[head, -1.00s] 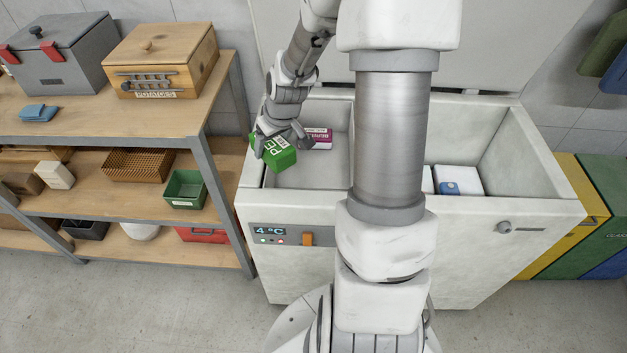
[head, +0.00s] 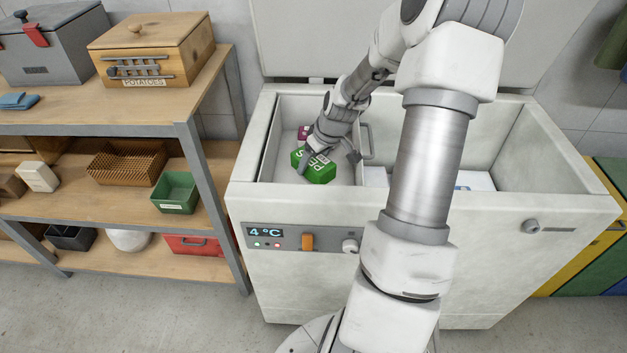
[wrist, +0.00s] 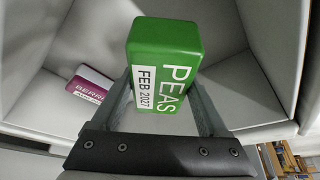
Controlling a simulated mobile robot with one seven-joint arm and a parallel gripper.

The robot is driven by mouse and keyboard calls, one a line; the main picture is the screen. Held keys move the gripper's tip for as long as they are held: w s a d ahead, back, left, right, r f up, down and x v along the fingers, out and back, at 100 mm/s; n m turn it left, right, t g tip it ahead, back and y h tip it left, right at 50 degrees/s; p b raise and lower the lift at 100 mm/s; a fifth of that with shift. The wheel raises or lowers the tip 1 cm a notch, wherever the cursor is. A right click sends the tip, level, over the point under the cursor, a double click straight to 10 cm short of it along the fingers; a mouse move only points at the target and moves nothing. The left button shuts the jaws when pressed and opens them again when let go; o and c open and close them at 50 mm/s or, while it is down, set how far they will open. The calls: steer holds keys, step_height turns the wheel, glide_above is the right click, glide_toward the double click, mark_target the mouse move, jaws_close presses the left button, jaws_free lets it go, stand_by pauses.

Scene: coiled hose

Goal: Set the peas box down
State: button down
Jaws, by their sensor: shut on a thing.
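The green peas box (head: 316,167) is in the left compartment of the white chest freezer (head: 290,222). Its label reads PEAS and FEB 2027 in the wrist view (wrist: 164,60). My gripper (head: 326,160) is shut on the box, with one finger on each side of it. The box is tilted in the head view. I cannot tell whether its underside touches the compartment floor.
A magenta and white berries box (wrist: 90,83) lies in the same compartment, beside the peas box; it also shows in the head view (head: 303,132). A divider (head: 366,140) bounds the compartment on the right. White packages (head: 474,181) lie in the right compartment. Shelves (head: 185,118) stand at left.

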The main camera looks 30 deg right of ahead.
mark_target(321, 164)
steer(key=shift+f+b, duration=0.9)
steer(key=shift+f, duration=2.3)
steer(key=shift+f, duration=0.2)
jaws_free()
steer(key=p+v, duration=0.4)
steer(key=v, duration=0.8)
steer(key=shift+r+p, duration=0.25)
steer(key=shift+p, duration=0.1)
steer(key=shift+w, duration=0.1)
